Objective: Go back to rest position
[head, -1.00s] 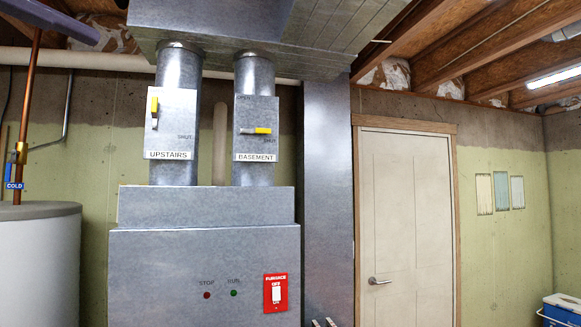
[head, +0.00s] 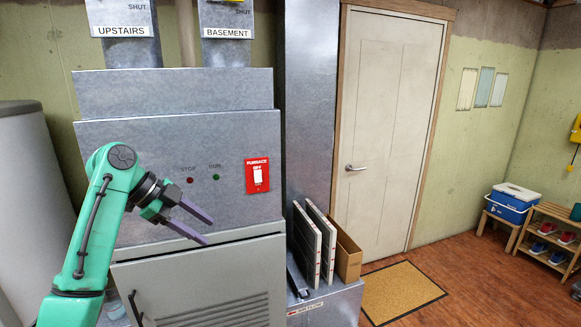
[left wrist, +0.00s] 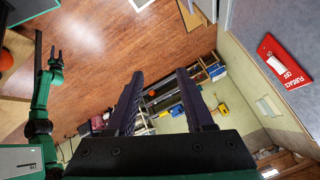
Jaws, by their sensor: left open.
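My left gripper (head: 209,231) is open and empty in the head view. It is in front of the grey furnace (head: 130,160), below the STOP and RUN lights and left of the red furnace switch plate (head: 264,187). Its green arm rises from the lower left. In the left wrist view the two dark fingers (left wrist: 160,75) stand apart with nothing between them. The switch plate also shows there (left wrist: 286,62), at the right. My right arm shows at the left of that view, its small dark gripper (left wrist: 55,52) raised; its jaw state is unclear.
Filter panels (head: 315,245) stand in a slot right of the furnace. A closed door (head: 390,140), a mat (head: 402,292), a blue cooler (head: 513,203) and a shoe rack (head: 548,238) are further right. A white tank (head: 35,190) stands left. Floor is clear near the mat.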

